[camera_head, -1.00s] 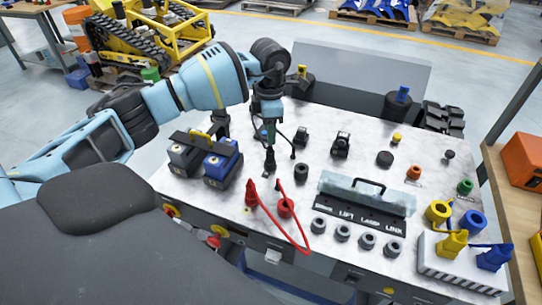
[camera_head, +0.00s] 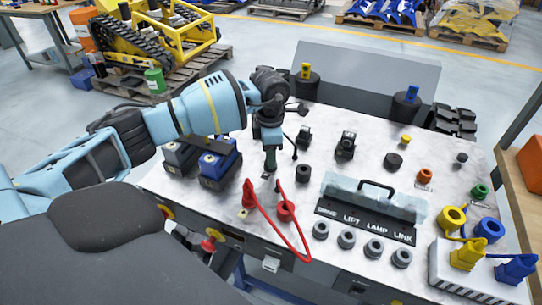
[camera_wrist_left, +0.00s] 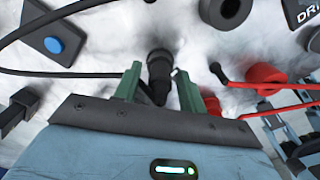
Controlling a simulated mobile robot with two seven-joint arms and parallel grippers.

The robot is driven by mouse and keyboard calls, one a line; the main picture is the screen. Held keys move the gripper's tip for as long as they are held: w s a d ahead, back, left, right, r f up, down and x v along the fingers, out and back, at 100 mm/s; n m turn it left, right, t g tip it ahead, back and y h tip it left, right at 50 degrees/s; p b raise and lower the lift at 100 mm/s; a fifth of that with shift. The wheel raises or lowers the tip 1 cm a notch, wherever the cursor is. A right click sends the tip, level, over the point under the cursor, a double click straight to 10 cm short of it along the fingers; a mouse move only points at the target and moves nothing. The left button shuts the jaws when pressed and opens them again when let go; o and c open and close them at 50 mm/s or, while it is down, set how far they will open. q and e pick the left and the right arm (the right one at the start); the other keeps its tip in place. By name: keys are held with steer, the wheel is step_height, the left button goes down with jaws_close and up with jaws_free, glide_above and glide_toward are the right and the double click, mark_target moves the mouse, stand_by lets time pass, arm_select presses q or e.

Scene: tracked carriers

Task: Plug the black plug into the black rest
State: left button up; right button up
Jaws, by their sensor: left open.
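My left gripper (camera_head: 270,161) points down over the white tabletop, left of the black ring-shaped rest (camera_head: 303,173). In the left wrist view its two green fingers (camera_wrist_left: 159,74) are apart, one on each side of the black plug (camera_wrist_left: 159,62). The plug stands between them, and I see a gap on either side. In the head view the plug is mostly hidden by the gripper. A round black socket, which looks like the rest, shows at the upper right of the wrist view (camera_wrist_left: 226,10). My right gripper is not in view.
Red plugs with a looped red cable (camera_head: 285,211) are close on the near side. Battery-like boxes (camera_head: 217,165) stand left of the gripper. A lidded panel with a handle (camera_head: 372,205) lies to the right. A black cable (camera_wrist_left: 60,15) arcs beside the left finger.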

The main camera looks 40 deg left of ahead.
arm_select(q)
jaws_close()
steer(key=shift+r, duration=0.1)
steer(key=shift+r, duration=0.1)
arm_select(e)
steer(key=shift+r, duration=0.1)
